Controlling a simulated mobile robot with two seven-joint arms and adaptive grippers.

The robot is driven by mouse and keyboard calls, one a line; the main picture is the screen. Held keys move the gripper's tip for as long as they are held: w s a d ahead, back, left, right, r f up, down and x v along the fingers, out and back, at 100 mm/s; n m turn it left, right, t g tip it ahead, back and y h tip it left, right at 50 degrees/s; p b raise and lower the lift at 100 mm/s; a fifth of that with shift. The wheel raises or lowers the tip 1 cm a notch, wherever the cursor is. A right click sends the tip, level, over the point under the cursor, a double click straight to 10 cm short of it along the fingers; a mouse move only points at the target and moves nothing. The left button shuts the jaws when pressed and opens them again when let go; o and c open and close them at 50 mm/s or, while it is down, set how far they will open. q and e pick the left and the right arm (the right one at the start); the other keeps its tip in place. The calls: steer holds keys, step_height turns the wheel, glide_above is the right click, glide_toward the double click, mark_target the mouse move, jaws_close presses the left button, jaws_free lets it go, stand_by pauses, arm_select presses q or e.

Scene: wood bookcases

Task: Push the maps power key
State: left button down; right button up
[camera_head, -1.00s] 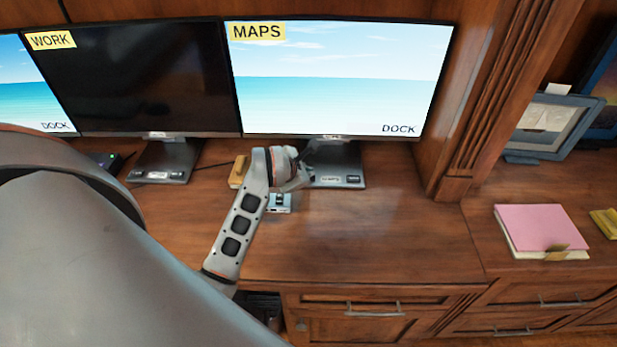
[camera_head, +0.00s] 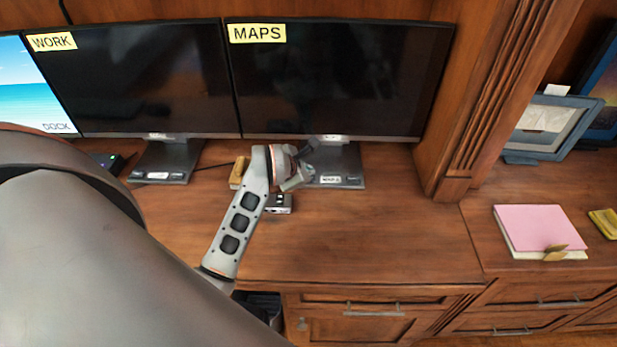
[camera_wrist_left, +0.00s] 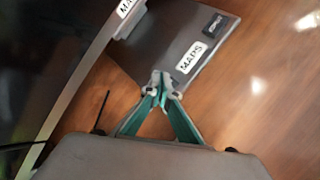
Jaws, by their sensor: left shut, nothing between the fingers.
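The monitor labelled MAPS (camera_head: 345,85) stands at the back of the desk, and its screen is dark. Its grey stand base (camera_head: 345,172) carries a white label and a small dark key (camera_head: 352,181) at the front. In the left wrist view the base (camera_wrist_left: 168,45) shows a white MAPS label (camera_wrist_left: 191,57) and a dark key (camera_wrist_left: 214,24) beyond it. My left gripper (camera_head: 308,160) is at the left part of the base; in the wrist view its fingertips (camera_wrist_left: 160,86) are together and empty by the base edge near the MAPS label. Contact cannot be told. My right gripper is out of view.
The WORK monitor (camera_head: 150,80) stands to the left, also dark. A small grey device (camera_head: 279,203) lies just in front of the MAPS base. A pink pad (camera_head: 540,228) and a picture frame (camera_head: 552,127) are at the right. The desk right of my arm is clear.

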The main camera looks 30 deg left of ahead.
arm_select(q)
step_height(320, 180, up, 2)
steer(key=shift+p, duration=0.7)
steer(key=shift+r+p, duration=1.6)
steer(key=shift+r, duration=0.45)
steer(key=shift+f, duration=0.1)
